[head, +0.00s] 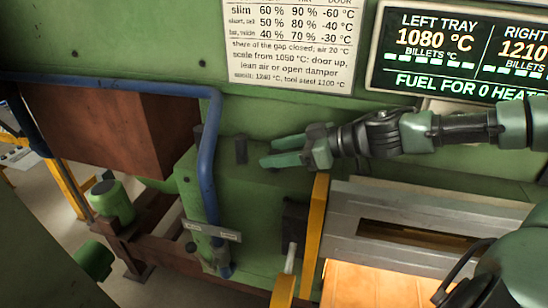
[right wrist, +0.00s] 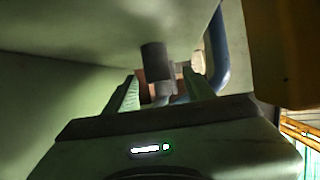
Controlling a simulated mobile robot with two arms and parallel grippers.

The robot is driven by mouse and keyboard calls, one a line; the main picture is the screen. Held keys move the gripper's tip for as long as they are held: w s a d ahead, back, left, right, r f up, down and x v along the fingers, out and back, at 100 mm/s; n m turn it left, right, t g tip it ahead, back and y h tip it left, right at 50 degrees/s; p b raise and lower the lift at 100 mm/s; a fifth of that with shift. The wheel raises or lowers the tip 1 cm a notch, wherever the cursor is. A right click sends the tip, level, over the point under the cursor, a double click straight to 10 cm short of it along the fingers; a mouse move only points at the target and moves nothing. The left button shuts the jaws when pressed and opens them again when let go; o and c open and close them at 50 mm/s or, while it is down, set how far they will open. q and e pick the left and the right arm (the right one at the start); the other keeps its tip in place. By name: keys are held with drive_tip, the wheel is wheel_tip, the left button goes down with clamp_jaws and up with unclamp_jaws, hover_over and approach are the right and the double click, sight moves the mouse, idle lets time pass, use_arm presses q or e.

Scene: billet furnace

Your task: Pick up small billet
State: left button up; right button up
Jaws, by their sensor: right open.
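A small dark upright cylinder (head: 241,150), which looks like the small billet, stands on the green housing's top left of centre in the head view. My right gripper (head: 267,153) is open and empty just to its right, its fingers pointing left at it. In the right wrist view the dark cylinder (right wrist: 154,62) shows beyond the open fingertips (right wrist: 160,78), roughly in line with the gap. A grey piece (right wrist: 161,93) shows there too; I cannot tell what it is. My left gripper is not in view.
A blue pipe (head: 208,150) rises left of the cylinder, beside a rust-brown block (head: 130,125). A yellow bar (head: 314,235) and a grey slotted frame (head: 400,225) over a glowing orange area (head: 370,287) lie below my right arm. A display (head: 460,50) hangs behind.

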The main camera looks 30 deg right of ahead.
drive_tip(key=x, duration=0.2)
drive_tip(key=shift+w+f, duration=0.25)
drive_tip(key=shift+f, duration=0.15)
drive_tip(key=shift+w+a, duration=0.15)
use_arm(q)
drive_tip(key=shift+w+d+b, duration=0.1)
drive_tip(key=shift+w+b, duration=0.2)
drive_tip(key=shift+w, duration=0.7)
use_arm(e)
drive_tip(key=shift+w+a, duration=0.25)
drive_tip(key=shift+w, duration=0.1)
clamp_jaws()
